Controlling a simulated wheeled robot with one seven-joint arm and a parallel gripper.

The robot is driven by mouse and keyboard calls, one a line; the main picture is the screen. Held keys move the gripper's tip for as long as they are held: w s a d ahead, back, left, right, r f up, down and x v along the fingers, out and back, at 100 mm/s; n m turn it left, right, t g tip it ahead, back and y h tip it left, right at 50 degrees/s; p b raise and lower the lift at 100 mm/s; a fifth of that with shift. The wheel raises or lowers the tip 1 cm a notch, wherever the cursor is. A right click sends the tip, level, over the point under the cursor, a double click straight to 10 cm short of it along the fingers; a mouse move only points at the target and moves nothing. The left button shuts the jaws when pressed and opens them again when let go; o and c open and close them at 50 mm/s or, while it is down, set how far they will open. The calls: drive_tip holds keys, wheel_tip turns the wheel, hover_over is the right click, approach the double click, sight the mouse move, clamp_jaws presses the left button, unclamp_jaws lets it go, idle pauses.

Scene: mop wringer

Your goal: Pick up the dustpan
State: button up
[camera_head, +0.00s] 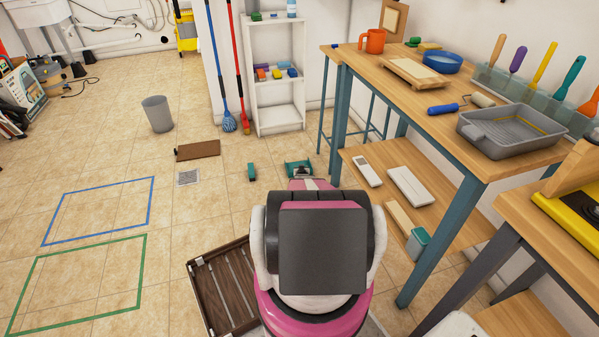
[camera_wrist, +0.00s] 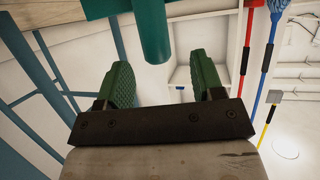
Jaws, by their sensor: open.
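A teal-green dustpan (camera_head: 298,168) appears to lie on the tiled floor, just beyond my arm in the head view. Its lower part is hidden by my arm there. In the wrist view, which is upside down, a teal round handle (camera_wrist: 153,30), seemingly the dustpan's, reaches in from the top edge. Its end shows between the tips of my gripper (camera_wrist: 163,68). The green fingers are apart, and gaps show on both sides of the handle. Whether the handle is at finger depth is unclear. My gripper is hidden behind my arm in the head view.
A wooden workbench (camera_head: 459,150) with teal legs and a lower shelf stands close on the right. A slatted brown crate (camera_head: 196,283) lies left of my base. A small green object (camera_head: 252,172) and a brown board (camera_head: 198,150) lie ahead. The left floor is mostly clear.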

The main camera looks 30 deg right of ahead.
drive_tip(key=x, duration=0.6)
drive_tip(key=shift+s+f, duration=0.1)
drive_tip(key=shift+f, duration=0.05)
drive_tip(key=c, duration=1)
